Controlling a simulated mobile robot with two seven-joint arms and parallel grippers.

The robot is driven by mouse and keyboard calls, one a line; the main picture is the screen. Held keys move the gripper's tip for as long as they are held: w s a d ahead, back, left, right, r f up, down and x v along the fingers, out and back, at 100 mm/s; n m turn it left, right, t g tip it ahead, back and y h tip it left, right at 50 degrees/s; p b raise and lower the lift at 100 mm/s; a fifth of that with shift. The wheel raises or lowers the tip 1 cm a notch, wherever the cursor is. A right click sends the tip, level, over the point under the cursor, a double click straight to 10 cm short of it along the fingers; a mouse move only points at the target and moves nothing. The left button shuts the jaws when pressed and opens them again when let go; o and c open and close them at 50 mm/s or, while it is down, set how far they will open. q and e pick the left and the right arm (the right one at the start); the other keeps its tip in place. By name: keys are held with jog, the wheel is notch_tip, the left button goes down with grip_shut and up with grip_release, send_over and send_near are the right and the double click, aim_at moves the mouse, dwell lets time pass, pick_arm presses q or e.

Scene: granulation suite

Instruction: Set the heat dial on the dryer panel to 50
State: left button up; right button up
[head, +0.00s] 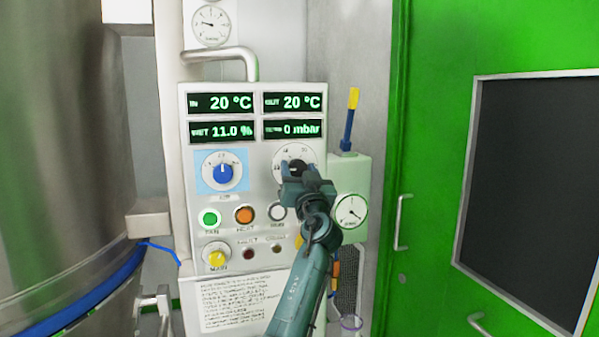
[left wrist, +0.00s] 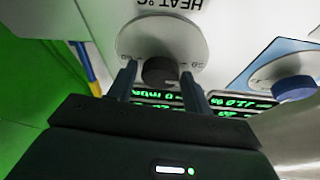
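The dryer panel (head: 256,105) stands upright in the middle of the head view. The heat dial (head: 284,157) is a round pale plate at its upper right, mostly covered by my left gripper (head: 297,176). In the left wrist view the dial plate (left wrist: 160,35) appears upside down under the label HEAT °C. Its dark knob (left wrist: 159,72) lies between the fingers of my left gripper (left wrist: 157,72), which are apart with a small gap visible on at least one side. The knob's pointer cannot be read. My right gripper is not in view.
A blue AIR dial (head: 222,173) is left of the heat dial. Displays above read 20 °C, 20 °C, 11.0 % and 0 mbar. Below are green, orange and white buttons and a yellow knob (head: 215,256). A yellow-blue lever (head: 349,120) and a gauge (head: 351,211) are at right.

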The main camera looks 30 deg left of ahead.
pick_arm(q)
jog(key=c, duration=0.7)
jog(key=m+h+p, duration=0.1)
jog(key=m+p, duration=0.1)
jog(key=shift+r+m+t, duration=0.1)
jog(key=shift+m+t, duration=0.3)
jog(key=m+t+h+p, duration=0.1)
jog(key=m+h, duration=0.1)
jog(key=m, duration=0.1)
jog(key=shift+s+m, duration=0.1)
jog(key=shift+m, duration=0.2)
jog(key=m+h, duration=0.1)
jog(key=m, duration=0.3)
jog(key=m+h, duration=0.2)
jog(key=m, duration=0.2)
jog(key=shift+h+p, duration=0.3)
jog(key=shift+p, duration=0.1)
jog(key=m+g, duration=0.1)
jog(key=m, duration=0.2)
jog(key=m+h, duration=0.1)
jog(key=m, duration=0.2)
jog(key=shift+a+g+h, duration=0.1)
jog(key=shift+g+h, duration=0.2)
jog(key=shift+g, duration=0.1)
jog(key=m+g, duration=0.1)
jog(key=m, duration=0.1)
jog(key=m+g, duration=0.1)
jog(key=m, duration=0.2)
jog(key=shift+r+m+g, duration=0.1)
jog(key=shift+m+g, duration=0.2)
